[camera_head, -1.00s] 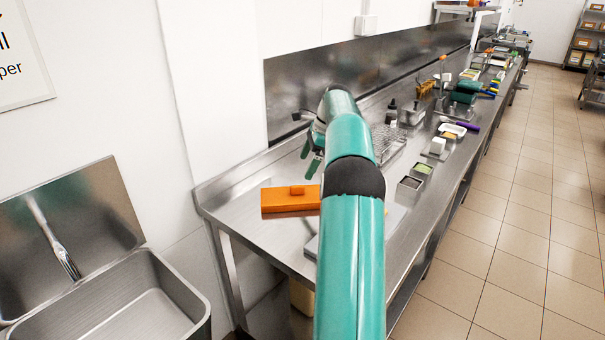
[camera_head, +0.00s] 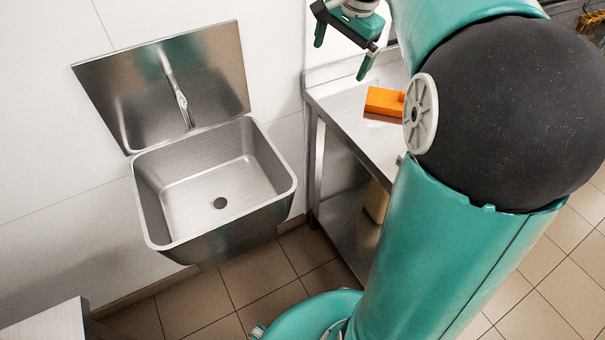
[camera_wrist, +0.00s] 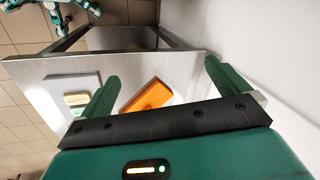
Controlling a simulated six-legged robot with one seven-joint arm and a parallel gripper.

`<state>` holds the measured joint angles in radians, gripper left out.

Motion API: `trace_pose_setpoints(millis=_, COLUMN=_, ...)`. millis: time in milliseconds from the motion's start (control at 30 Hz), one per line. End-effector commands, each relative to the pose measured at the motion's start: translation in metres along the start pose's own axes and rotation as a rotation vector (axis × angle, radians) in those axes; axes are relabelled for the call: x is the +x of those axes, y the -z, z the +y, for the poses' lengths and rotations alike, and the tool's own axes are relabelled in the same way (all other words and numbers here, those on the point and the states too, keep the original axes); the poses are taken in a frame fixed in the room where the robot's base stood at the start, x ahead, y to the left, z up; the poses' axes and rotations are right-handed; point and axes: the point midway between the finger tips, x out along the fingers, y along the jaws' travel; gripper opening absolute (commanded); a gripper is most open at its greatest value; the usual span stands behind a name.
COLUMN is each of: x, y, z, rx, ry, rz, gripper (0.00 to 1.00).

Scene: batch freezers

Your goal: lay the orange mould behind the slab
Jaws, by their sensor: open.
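The orange mould (camera_head: 384,101) lies on the steel bench, near its end, in the head view, partly hidden by my arm. In the wrist view the orange mould (camera_wrist: 148,94) lies flat and at a slant, between my fingers in the picture. My gripper (camera_head: 342,56) is open and empty, held above the bench by the wall. In the wrist view my gripper (camera_wrist: 162,76) has its fingers spread wide, apart from the mould. A flat pale grey piece (camera_wrist: 59,82), possibly the slab, lies left of the mould with small pale and yellowish things on it. My arm hides that area in the head view.
The steel bench (camera_head: 345,110) has bare room around the mould. A steel sink (camera_head: 215,180) with a splashback and tap stands left of the bench. The white wall (camera_wrist: 275,60) runs close along the bench. A yellowish container (camera_head: 376,201) stands under the bench.

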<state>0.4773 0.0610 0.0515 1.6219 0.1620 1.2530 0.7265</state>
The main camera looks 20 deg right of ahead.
Motion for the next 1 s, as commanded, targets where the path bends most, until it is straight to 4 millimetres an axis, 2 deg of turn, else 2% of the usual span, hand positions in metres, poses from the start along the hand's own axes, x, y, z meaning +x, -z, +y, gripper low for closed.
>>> trace_pose_setpoints(millis=33, x=-0.006, y=-0.028, z=0.004, rx=-0.089, ry=0.006, rz=0.018, gripper=1.00)
trace_pose_setpoints(millis=200, x=-0.010, y=-0.102, z=0.026, rx=-0.386, ry=0.025, rz=0.077, gripper=1.00)
trace_pose_setpoints(millis=367, x=-0.004, y=-0.162, z=0.060, rx=-0.667, ry=0.046, rz=0.133, gripper=1.00)
trace_pose_setpoints(millis=500, x=0.009, y=-0.206, z=0.095, rx=-0.907, ry=0.067, rz=0.182, gripper=1.00)
trace_pose_setpoints(millis=600, x=0.022, y=-0.229, z=0.117, rx=-1.051, ry=0.080, rz=0.211, gripper=1.00)
trace_pose_setpoints(millis=700, x=0.031, y=-0.242, z=0.132, rx=-1.148, ry=0.089, rz=0.233, gripper=1.00)
trace_pose_setpoints(millis=833, x=0.037, y=-0.248, z=0.140, rx=-1.198, ry=0.092, rz=0.243, gripper=1.00)
trace_pose_setpoints(millis=1000, x=0.037, y=-0.248, z=0.140, rx=-1.199, ry=0.091, rz=0.243, gripper=1.00)
